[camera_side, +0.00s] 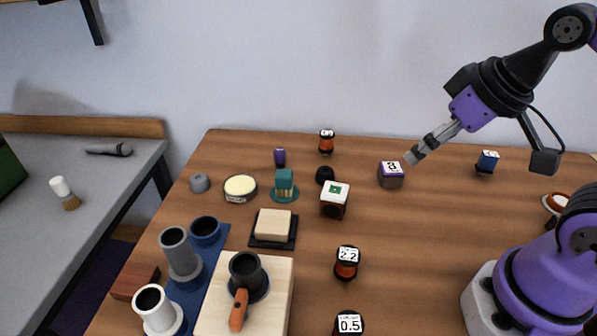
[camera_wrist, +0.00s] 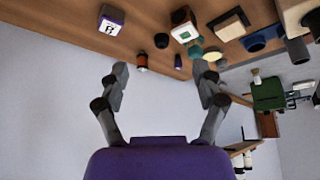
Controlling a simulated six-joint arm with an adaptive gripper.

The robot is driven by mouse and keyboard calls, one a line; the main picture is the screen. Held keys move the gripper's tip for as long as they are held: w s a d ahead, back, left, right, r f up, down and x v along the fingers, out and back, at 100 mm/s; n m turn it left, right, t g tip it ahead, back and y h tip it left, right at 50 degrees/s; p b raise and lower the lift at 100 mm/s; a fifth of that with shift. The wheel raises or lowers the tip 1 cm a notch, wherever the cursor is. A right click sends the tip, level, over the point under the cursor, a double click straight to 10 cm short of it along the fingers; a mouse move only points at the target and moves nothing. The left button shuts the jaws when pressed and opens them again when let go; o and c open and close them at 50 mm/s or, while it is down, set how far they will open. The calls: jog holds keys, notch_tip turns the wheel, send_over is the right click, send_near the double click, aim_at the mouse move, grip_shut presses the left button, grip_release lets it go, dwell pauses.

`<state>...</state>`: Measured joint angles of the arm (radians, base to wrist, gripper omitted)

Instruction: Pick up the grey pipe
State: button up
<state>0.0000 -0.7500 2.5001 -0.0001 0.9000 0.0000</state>
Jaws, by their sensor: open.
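The grey pipe (camera_side: 178,252) is a grey cylinder standing upright at the left of the table, at the blue mat (camera_side: 213,263). It is between a dark blue cup (camera_side: 205,231) and a white cup (camera_side: 154,306). A grey cylinder that looks like it shows at the right edge of the wrist view (camera_wrist: 297,50). My gripper (camera_side: 414,157) is in the air at the upper right of the side view, far from the pipe and near a numbered grey cube (camera_side: 391,176). In the wrist view its two fingers (camera_wrist: 162,76) are spread, with nothing between them.
A wooden board (camera_side: 274,302) carrying a dark cup with an orange handle (camera_side: 239,309) is right of the pipe. A reddish-brown block (camera_side: 134,281) lies to its left. A white-topped box (camera_side: 335,199) and several small items stand mid-table.

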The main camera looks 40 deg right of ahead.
jog(key=n+g+y, duration=0.4)
jog(key=n+y, duration=0.2)
jog(key=n, duration=1)
send_over(171, 252)
jog(key=w+d, duration=0.1)
jog(key=d, duration=0.5)
notch_tip(171, 252, down, 4)
jog(key=x, duration=0.4)
jog(key=shift+a+f, duration=0.15)
jog(key=shift+a, duration=0.25)
jog(key=x, duration=0.5)
jog(key=shift+s+a+f, duration=0.25)
jog(key=shift+s+a, duration=0.05)
jog(key=shift+a, duration=0.05)
grip_shut()
